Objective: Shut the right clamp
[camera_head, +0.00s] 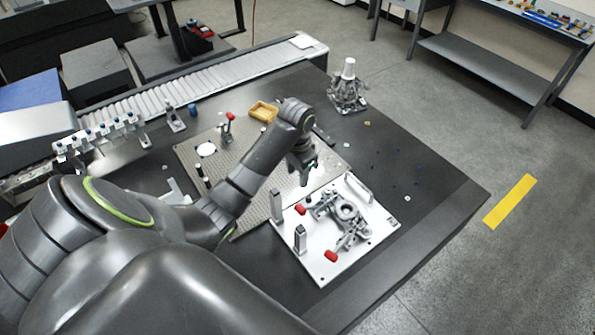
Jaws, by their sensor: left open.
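A white fixture plate (376,231) lies on the dark table and carries a grey metal part with a round ring (347,212). Two clamps with red grips sit on the plate. The right clamp (348,241) has its red grip lying low near the plate's front edge. The other clamp's red grip (301,210) is farther back and left, near an upright grey post. My left gripper (305,174) points down just behind the plate, open and apart from both clamps. Nothing shows between its fingers. My right gripper is out of view.
Two upright grey posts (300,238) stand on the plate's left side. A grey casting (347,90) stands at the back. The table's right side is mostly clear.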

